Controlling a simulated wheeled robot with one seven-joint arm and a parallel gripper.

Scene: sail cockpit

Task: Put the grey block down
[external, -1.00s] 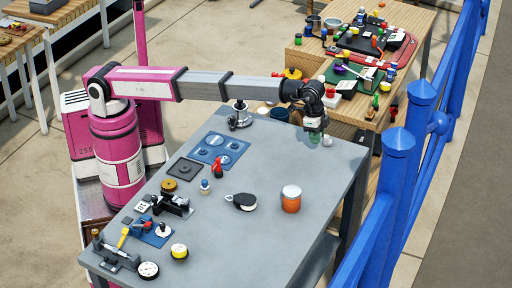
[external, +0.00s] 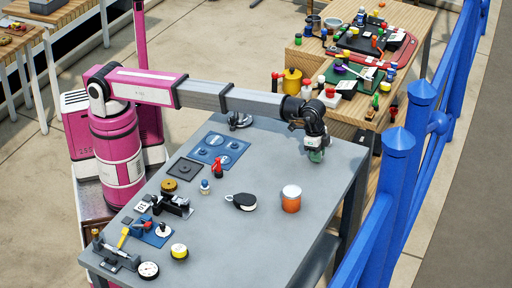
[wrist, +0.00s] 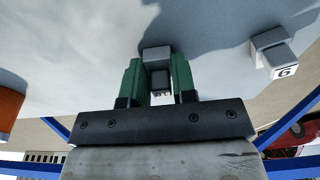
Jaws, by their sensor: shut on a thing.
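My gripper (external: 316,156) is low over the right back part of the grey table (external: 262,240). In the wrist view its two green fingers (wrist: 159,84) are shut on a grey block (wrist: 157,56). I cannot tell whether the held block touches the tabletop. A second grey block (wrist: 272,50) with a white "6" label stands apart, to the right in the wrist view. In the external view neither block shows clearly behind my gripper.
An orange can with a white lid (external: 291,198) stands in front of my gripper. A black-and-white pulley (external: 242,202) lies left of it. A blue panel (external: 218,150) and small fittings fill the table's left side. The front right tabletop is clear.

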